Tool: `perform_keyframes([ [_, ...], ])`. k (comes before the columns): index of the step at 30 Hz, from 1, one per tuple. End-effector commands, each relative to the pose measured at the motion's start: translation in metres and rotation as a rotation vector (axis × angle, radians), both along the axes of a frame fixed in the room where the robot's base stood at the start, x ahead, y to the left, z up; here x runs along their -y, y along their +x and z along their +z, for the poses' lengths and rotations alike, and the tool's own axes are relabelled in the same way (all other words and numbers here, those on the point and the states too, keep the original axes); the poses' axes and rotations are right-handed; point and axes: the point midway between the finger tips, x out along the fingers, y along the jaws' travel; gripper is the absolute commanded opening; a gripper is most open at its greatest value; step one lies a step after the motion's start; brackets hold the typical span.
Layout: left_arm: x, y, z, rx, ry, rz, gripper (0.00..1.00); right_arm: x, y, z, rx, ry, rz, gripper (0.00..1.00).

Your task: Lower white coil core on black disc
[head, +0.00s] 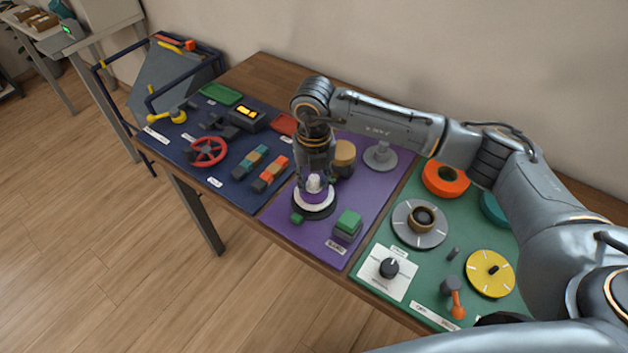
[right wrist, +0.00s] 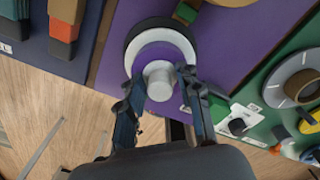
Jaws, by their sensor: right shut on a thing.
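My right gripper (head: 314,184) points down over the purple panel. It is shut on the white knob-like top of the white coil core (right wrist: 159,79), which sits between both fingertips (right wrist: 160,83) in the right wrist view. Around the knob is a purple face with a white rim. The black disc (head: 318,214) lies directly beneath, its dark edge showing around the white rim. I cannot tell whether core and disc touch. My left gripper is not in view.
A green block (head: 348,224) stands to the right of the disc, with a small green piece (head: 296,218) at its near left. A tan cylinder (head: 344,155) and a grey stand (head: 380,155) are behind. A red wheel (head: 208,151) is on the navy panel.

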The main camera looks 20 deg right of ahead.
Motion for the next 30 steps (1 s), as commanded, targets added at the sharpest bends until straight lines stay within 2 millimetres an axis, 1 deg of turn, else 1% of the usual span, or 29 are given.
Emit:
perform_keyframes([
  [10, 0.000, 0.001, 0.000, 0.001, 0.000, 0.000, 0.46, 0.000, 0.000, 0.000, 0.000, 0.000, 0.000, 0.06],
  [20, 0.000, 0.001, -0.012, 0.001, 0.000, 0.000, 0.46, 0.000, 0.000, -0.013, 0.000, 0.000, -0.001, 0.06],
  [30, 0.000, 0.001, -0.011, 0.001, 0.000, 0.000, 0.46, 0.000, 0.000, -0.012, 0.000, 0.000, 0.000, 0.06],
])
